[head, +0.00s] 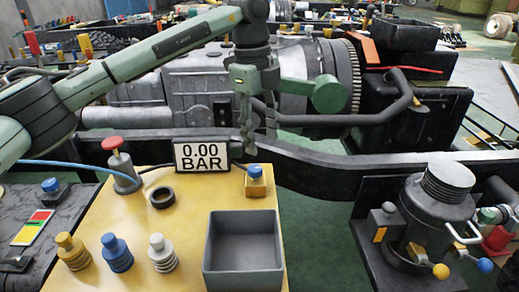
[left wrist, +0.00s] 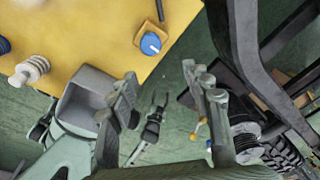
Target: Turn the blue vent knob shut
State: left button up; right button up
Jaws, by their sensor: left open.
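The blue knob (head: 255,170) sits on a small yellow block at the right back edge of the yellow bench top. In the left wrist view the blue knob (left wrist: 151,43) shows from above with a white mark on its top. My left gripper (head: 259,148) points down above and slightly behind the knob in the head view, empty and apart from it. In the left wrist view my left gripper (left wrist: 160,72) has its fingers spread, with the knob beyond the tips. My right gripper is not seen.
A red-topped knob (head: 112,144), a black ring (head: 162,198), a grey bin (head: 243,250) and several ribbed plugs stand on the yellow bench top (head: 190,210). A dark chassis rail (head: 320,165) runs behind the blue knob. Another blue knob (head: 50,185) is on the left panel.

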aim_at(255, 168)
pick_arm(q)
jog(key=shift+w+a+y, duration=0.2)
jog(key=shift+a+y, duration=0.3)
jog(key=shift+a, duration=0.1)
jog(key=shift+a+f+n, duration=0.15)
jog(key=shift+f+n, duration=0.15)
jog(key=shift+f, duration=0.1)
notch_tip(255, 168, down, 7)
jog(key=shift+r, duration=0.1)
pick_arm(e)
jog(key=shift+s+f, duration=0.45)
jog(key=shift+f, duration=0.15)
pick_arm(q)
jog(key=shift+c, duration=0.6)
grip_shut()
